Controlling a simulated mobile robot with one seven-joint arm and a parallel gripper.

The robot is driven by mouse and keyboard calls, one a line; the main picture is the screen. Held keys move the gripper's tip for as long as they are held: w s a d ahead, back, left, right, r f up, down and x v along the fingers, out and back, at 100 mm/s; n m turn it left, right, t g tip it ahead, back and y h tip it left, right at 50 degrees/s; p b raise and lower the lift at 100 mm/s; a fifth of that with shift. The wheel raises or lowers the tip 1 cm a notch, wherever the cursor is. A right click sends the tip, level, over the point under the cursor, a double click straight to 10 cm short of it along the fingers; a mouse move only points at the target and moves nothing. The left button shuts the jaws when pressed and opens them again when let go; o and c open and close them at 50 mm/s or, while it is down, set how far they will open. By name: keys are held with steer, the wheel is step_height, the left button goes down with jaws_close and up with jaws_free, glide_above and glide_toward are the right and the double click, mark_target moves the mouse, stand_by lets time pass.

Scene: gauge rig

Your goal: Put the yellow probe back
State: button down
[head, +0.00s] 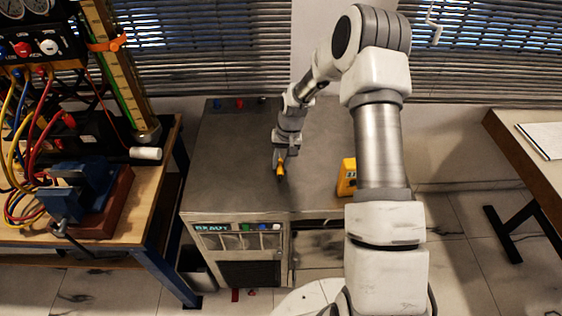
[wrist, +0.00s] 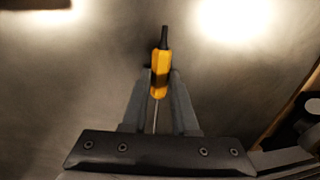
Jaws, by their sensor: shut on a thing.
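The yellow probe (head: 281,168) is held by my gripper (head: 280,160) over the grey metal cabinet top (head: 235,150). In the wrist view the probe (wrist: 160,65) has a yellow handle, a black end pointing away from the palm, and a thin metal shaft running back between the fingers. My gripper (wrist: 160,84) is shut on the handle. I cannot tell whether the probe touches the cabinet top. A yellow meter-like device (head: 347,178) stands at the right edge of the cabinet top, partly hidden by my arm.
At the left a wooden bench (head: 130,205) carries a blue vice (head: 82,188), cables and a gauge panel. Red, blue and dark small items lie at the cabinet's back edge. Another table (head: 520,150) with paper stands at the right. The cabinet top's left part is clear.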

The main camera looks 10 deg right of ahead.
steer(key=shift+f, duration=0.15)
steer(key=c, duration=0.7)
jaws_free()
